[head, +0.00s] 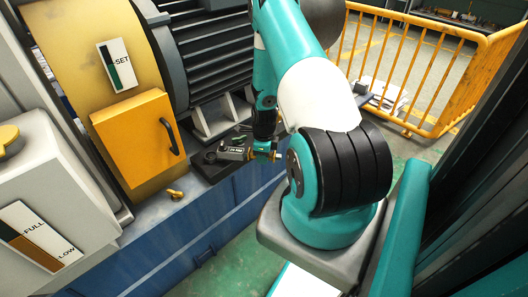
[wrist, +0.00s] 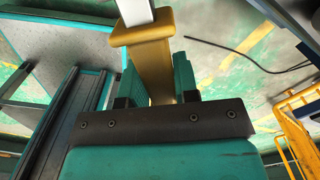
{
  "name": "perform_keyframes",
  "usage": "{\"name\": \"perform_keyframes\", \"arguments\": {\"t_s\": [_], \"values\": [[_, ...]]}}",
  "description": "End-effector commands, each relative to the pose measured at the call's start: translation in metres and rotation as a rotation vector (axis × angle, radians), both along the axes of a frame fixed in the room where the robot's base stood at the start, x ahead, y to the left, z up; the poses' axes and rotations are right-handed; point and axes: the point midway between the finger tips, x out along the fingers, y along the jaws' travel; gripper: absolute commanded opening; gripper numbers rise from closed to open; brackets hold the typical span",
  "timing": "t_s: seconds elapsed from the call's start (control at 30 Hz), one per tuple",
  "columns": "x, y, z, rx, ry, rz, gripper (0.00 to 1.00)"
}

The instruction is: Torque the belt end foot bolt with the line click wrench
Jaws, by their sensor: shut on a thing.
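In the wrist view my gripper (wrist: 157,85) is shut on a yellow-tan handle (wrist: 158,80), with a teal finger on each side. The handle has a wide yellow collar, and a pale shaft runs past it out of the top edge. It looks like the click wrench, though its head is out of view. In the head view my arm reaches down beside the motor, and a small dark piece (head: 233,153) with a pale label and a yellow end sits at the arm's lower end. I cannot tell how it joins my gripper. I cannot make out the foot bolt.
A black ribbed motor (head: 212,55) stands on a grey foot frame (head: 215,122). A black tray or plate (head: 203,168) lies below it on the blue base (head: 170,240). An orange box (head: 135,140) and a small brass fitting (head: 176,195) are left. Yellow railing (head: 410,50) stands behind.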

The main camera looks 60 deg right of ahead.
Motion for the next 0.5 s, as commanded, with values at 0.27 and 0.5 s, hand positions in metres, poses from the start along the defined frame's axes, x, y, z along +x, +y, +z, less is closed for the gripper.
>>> {"name": "perform_keyframes", "arguments": {"t_s": [0.27, 0.5], "values": [[-0.006, 0.016, 0.001, 0.002, 0.001, -0.088, 0.00], [-0.007, 0.017, 0.000, 0.000, 0.000, -0.099, 0.00]]}}
